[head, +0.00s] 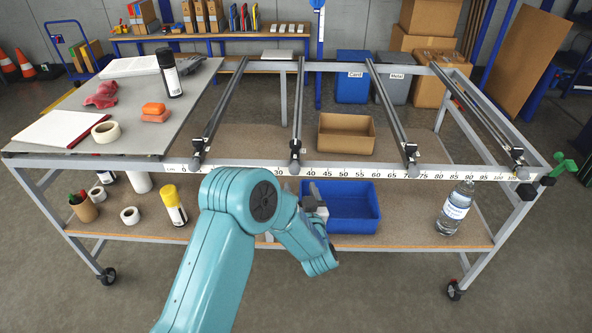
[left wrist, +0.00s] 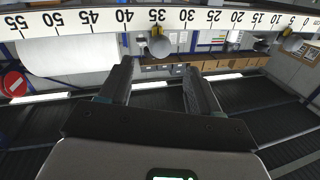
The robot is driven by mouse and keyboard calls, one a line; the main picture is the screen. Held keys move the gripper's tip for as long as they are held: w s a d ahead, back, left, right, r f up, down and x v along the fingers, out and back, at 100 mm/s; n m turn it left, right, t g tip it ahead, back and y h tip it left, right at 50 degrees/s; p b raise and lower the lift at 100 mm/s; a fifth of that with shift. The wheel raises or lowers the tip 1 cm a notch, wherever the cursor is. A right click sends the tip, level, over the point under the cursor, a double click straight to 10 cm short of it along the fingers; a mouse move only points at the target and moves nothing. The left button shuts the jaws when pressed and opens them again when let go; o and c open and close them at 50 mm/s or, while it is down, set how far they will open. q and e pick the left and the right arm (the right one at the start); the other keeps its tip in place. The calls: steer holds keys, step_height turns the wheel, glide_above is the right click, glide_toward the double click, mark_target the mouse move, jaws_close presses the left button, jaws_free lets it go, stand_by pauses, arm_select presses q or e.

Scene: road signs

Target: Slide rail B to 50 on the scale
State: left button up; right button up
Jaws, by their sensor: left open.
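The scale (head: 345,170) is a white strip with black numbers along the cart's front beam; it shows upside down in the left wrist view (left wrist: 75,22). Several dark rails run from front to back. The second from the left (head: 297,110) has its front end at about 35; I cannot read a letter B on it. My left gripper (head: 313,203) is open and empty just below the scale. Its fingers (left wrist: 159,80) point toward the knob, apart from it. My right gripper is out of view.
Other rails stand near 0 (head: 222,105), near 70 (head: 390,105) and near 105 (head: 480,110). A cardboard box (head: 346,146) lies between the second and third rails. A blue bin (head: 355,205) and a bottle (head: 455,208) stand on the lower shelf.

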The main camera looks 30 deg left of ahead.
mark_target(297, 172)
arm_select(q)
steer(key=p+x, duration=0.1)
steer(key=x, duration=0.7)
jaws_close()
steer(key=shift+w+d+f, duration=0.1)
steer(key=shift+d, duration=0.05)
